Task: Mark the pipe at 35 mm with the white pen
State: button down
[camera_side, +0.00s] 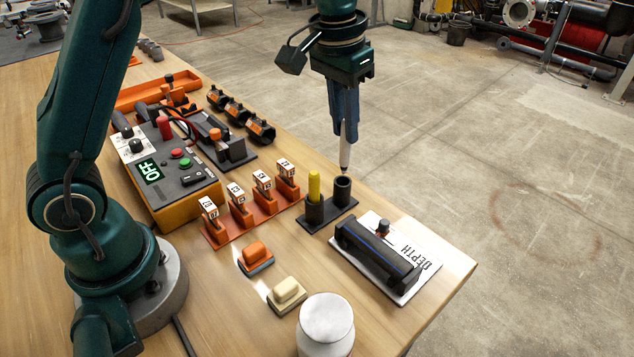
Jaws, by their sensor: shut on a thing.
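My gripper (345,122) points straight down, its fingers closed around a white pen (345,157). The pen is upright with its tip downward, directly over or just above the right, empty-looking cup of a black two-cup holder (318,219). Whether the tip is still inside the cup rim is hard to tell. A yellow pen (314,186) stands in the left cup. A dark, long body with a blue line (378,248), apparently the pipe, lies on a white plate marked DEPTH (423,268) near the table's right corner.
A control box reading OFF (172,185) and an orange rack of numbered tags (240,216) stand left of the holder. An orange block (256,253), a cream block (287,291) and a white-lidded jar (326,325) lie in front. Black clamps (238,112) line the back edge.

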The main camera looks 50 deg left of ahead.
dwell(0.3)
jog(key=shift+r, duration=1)
jog(key=shift+s+n, duration=0.15)
jog(key=shift+n, duration=0.25)
jog(key=s+d+r, duration=0.2)
jog(key=s+d, duration=0.3)
jog(key=d, duration=0.5)
jog(key=shift+m, duration=0.4)
jog(key=shift+w+f, duration=0.1)
jog(key=shift+f, duration=2.5)
jog(key=shift+f, duration=0.55)
